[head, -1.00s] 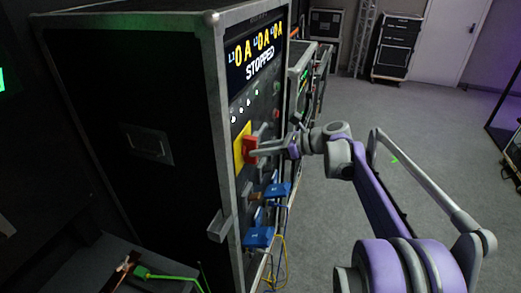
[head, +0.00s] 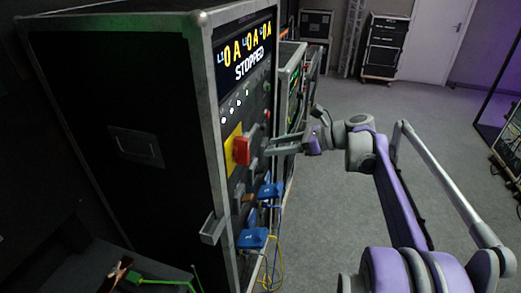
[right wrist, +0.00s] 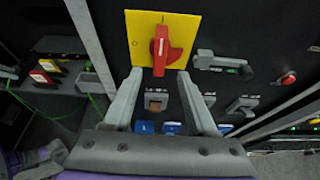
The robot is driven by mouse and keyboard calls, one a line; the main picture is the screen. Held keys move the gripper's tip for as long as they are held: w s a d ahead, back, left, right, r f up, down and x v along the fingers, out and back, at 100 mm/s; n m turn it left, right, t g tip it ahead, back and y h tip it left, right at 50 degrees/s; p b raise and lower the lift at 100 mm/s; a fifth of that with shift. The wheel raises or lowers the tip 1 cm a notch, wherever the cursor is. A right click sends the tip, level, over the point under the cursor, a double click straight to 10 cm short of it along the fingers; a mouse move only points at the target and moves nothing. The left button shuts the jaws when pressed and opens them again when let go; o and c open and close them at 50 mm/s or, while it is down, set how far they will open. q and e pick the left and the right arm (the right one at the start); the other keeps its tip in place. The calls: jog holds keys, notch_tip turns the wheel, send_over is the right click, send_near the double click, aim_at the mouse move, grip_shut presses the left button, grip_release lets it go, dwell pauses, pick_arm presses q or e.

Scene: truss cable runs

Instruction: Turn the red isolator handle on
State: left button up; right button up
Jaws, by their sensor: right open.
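The red isolator handle (head: 241,151) sits on a yellow plate (head: 229,146) on the front of the black cabinet. In the right wrist view the handle (right wrist: 160,50) points straight up and down on its plate (right wrist: 136,22). My right gripper (head: 268,148) is open in front of the handle, its fingers pointing at it. In the right wrist view the fingertips (right wrist: 160,74) stand either side of the handle's lower end, with nothing between them; a gap to the handle shows in the head view. My left gripper is out of view.
The cabinet display (head: 246,50) reads 0 A and STOPPED. Blue connectors (head: 252,238) with cables hang below the handle. A grey lever (right wrist: 222,64) and a red button (right wrist: 287,79) lie right of the plate. The floor (head: 330,220) right of the cabinet is open.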

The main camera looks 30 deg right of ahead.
jog(key=shift+v, duration=1.5)
